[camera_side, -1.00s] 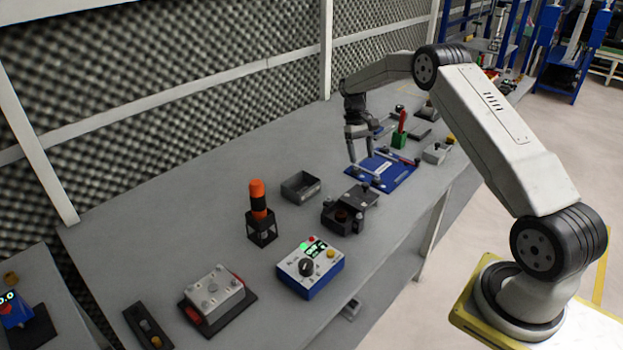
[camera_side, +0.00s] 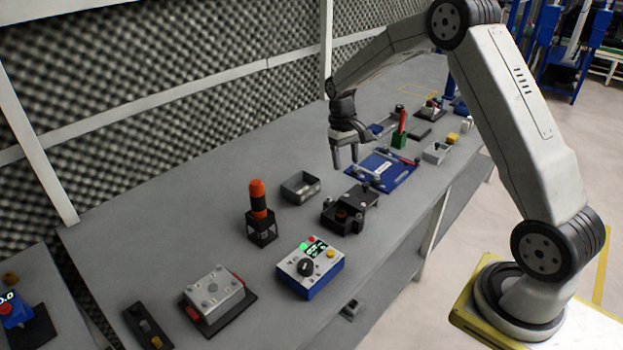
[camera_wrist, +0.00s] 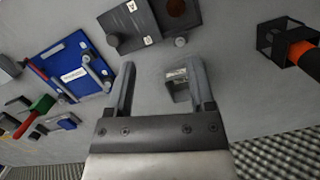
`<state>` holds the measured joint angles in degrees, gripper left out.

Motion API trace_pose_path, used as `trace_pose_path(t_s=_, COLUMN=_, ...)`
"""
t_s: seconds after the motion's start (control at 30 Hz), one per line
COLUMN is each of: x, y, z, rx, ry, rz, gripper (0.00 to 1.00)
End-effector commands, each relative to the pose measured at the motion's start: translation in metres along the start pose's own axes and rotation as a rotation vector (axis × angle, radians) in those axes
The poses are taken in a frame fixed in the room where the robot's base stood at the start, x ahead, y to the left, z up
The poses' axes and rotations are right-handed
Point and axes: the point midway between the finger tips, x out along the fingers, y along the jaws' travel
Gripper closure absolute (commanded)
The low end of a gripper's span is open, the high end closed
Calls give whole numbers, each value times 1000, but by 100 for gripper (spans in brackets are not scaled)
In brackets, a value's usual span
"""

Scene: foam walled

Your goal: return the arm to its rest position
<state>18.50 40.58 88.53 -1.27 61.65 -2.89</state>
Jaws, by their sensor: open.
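My gripper (camera_side: 345,162) hangs over the grey bench, pointing down, at the left edge of the blue board. It is open and nothing is between its fingers. In the wrist view my gripper (camera_wrist: 160,85) shows two separate fingers, with the small grey bin (camera_wrist: 178,88) below, seen between them close to the right finger. The fingers look clear of the bench.
The blue board (camera_side: 375,178) carries metal bars. A grey bin (camera_side: 300,188), black fixture (camera_side: 350,208), orange-topped post (camera_side: 259,212) and control box (camera_side: 310,268) stand nearer. A red-and-green piece (camera_side: 400,133) stands beyond. The foam wall (camera_side: 200,80) runs behind the bench.

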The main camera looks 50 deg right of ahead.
Motion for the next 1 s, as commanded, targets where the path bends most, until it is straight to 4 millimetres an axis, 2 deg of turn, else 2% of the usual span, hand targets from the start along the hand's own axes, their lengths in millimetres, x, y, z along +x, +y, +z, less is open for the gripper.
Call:
trace_pose_path(t_s=0.2, x=-7, y=-34, z=35, rx=-58, ry=89, rz=9, gripper=31)
trace_pose_path(t_s=0.5, x=-6, y=-71, z=91, rx=-132, ry=209, rz=11, gripper=31)
trace_pose_path(t_s=0.8, x=4, y=-96, z=155, rx=-207, ry=329, rz=2, gripper=31)
trace_pose_path(t_s=1.0, x=13, y=-104, z=190, rx=-245, ry=390, rz=-8, gripper=31)
